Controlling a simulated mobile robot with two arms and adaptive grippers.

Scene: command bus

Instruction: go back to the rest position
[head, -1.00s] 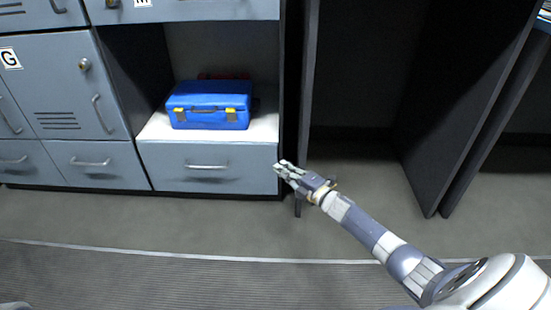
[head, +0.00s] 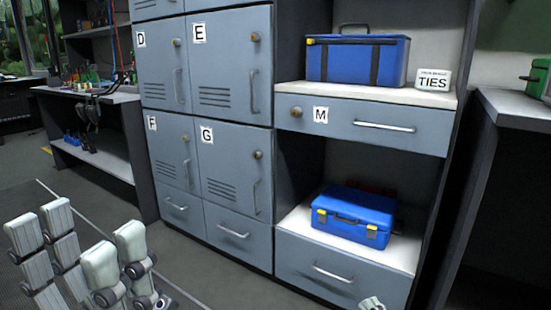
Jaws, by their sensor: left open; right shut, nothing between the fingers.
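My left gripper (head: 84,240) is large and close in the lower left of the head view. Its pale grey fingers point up and stand apart, with nothing between them. Its arm is out of frame. My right gripper (head: 372,303) shows only as a small tip at the bottom edge, in front of the drawer under the lower shelf. It is shut and holds nothing. The rest of the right arm is cut off by the frame.
Grey lockers (head: 232,100) marked D, E, F and G stand ahead. A blue toolbox (head: 355,215) sits on the lower shelf and a blue bag (head: 358,60) on the upper one, beside a TIES sign (head: 432,83). A cluttered workbench (head: 95,97) stands at left.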

